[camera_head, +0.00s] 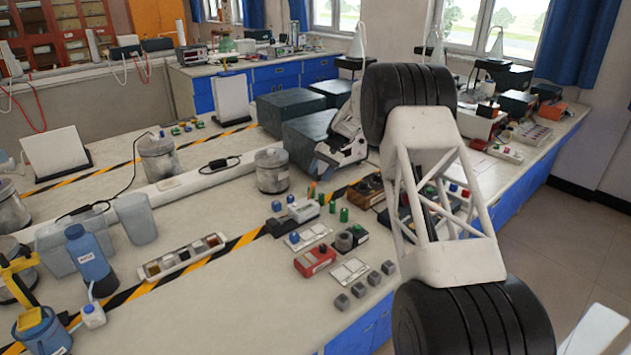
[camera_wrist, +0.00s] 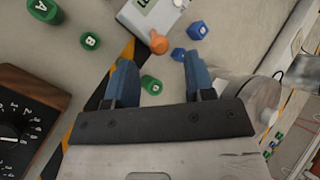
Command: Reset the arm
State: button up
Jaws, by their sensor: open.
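My gripper (camera_head: 330,162) hangs over the middle of the bench in the head view, partly behind my own arm. In the wrist view its two blue fingers (camera_wrist: 160,82) are spread apart with nothing held between them. A green block (camera_wrist: 151,85) shows in the gap, lying on the bench below. An orange item (camera_wrist: 158,42) and blue blocks (camera_wrist: 197,30) lie just beyond the fingertips. Green lettered blocks (camera_wrist: 42,9) are to the left.
A wooden box with a dial (camera_wrist: 25,115) stands left in the wrist view. A lidded metal pot (camera_head: 271,172) and dark boxes (camera_head: 290,110) stand near the gripper. A red device (camera_head: 315,260) and small grey blocks (camera_head: 358,289) sit nearer. The front bench (camera_head: 230,315) is clear.

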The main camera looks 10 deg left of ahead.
jog(key=shift+w+d+r, duration=0.2)
jog(key=shift+w+r, duration=0.05)
jog(key=shift+r, duration=0.1)
jog(key=s+d+r+m+t+h, duration=0.1)
jog(key=s+d+r+t, duration=0.1)
jog(key=s+d+r, duration=0.5)
jog(key=s+d+r+t+h, duration=0.1)
jog(key=s+d+r, duration=0.3)
jog(key=s+r, duration=0.65)
jog(key=s+d+r+m+t, duration=0.15)
jog(key=s+d+r, duration=0.35)
jog(key=s, duration=0.7)
jog(key=s+d+f+t+h, duration=0.1)
jog(key=s+d, duration=0.2)
jog(key=s, duration=0.9)
jog(key=s+d+f+t+h, duration=0.1)
jog(key=s+d, duration=0.3)
jog(key=s, duration=0.9)
jog(key=s+d+f+t+h, duration=0.1)
jog(key=s+d+f+t, duration=0.1)
jog(key=s, duration=1.1)
jog(key=shift+d+t, duration=0.35)
jog(key=shift+d, duration=0.55)
